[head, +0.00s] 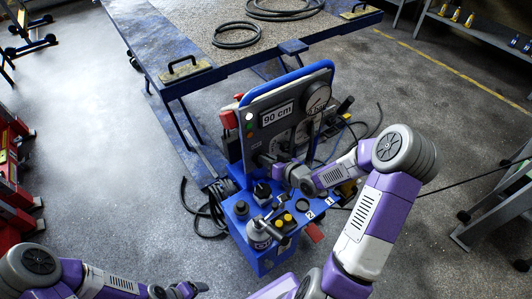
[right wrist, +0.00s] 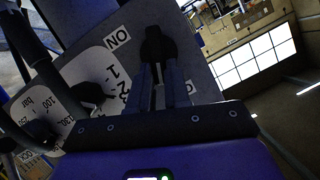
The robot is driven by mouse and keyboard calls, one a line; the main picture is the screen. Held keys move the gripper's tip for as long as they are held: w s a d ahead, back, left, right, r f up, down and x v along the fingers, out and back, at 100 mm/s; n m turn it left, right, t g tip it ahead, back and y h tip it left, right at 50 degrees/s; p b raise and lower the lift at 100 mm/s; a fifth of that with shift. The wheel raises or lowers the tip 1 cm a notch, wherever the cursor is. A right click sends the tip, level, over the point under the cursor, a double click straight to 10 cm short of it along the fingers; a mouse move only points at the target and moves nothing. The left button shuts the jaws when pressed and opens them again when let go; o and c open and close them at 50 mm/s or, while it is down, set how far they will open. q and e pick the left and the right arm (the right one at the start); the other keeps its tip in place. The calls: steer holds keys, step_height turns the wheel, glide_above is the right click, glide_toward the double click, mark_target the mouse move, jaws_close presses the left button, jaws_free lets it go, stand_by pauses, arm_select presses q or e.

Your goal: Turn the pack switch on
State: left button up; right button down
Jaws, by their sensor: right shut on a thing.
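The blue power pack (head: 265,228) stands on the floor with an upright grey panel (head: 262,137). My right gripper (head: 272,166) is at the lower part of this panel. In the right wrist view its fingers (right wrist: 157,88) are closed on the black pack switch (right wrist: 152,45). An "ON" label (right wrist: 118,38) is printed left of the switch, and another label to its right is mostly hidden by the gripper. The gripper hides the switch in the head view. My left gripper (head: 188,289) is low at the bottom edge, away from the pack, with its fingers too small to judge.
A second black knob (right wrist: 92,95) on a white numbered dial sits left of the fingers, near a bar gauge (right wrist: 38,115). Black hoses (head: 205,212) lie around the pack. A blue lift table (head: 205,65) stands behind it.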

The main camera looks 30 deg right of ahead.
steer(key=shift+d+f+m+t+y+p, duration=0.4)
steer(key=shift+m+y+p, duration=0.35)
steer(key=shift+m, duration=1)
steer(key=shift+d+f+m+t+y+p, duration=0.15)
steer(key=shift+f+m+t+y+p, duration=0.55)
steer(key=shift+m, duration=1.1)
steer(key=shift+d+f+m+t+y+p, duration=0.25)
steer(key=shift+m+y+p, duration=0.25)
steer(key=shift+m+y, duration=0.9)
steer(key=shift+r+m+h, duration=0.1)
steer(key=shift+m+h, duration=0.25)
steer(key=shift+m, duration=0.2)
steer(key=c, duration=1.1)
jaws_free()
steer(key=shift+d, duration=0.1)
steer(key=v, duration=0.7)
steer(key=shift+s+d+p, duration=0.1)
steer(key=shift+s+p, duration=0.1)
steer(key=shift+p, duration=0.15)
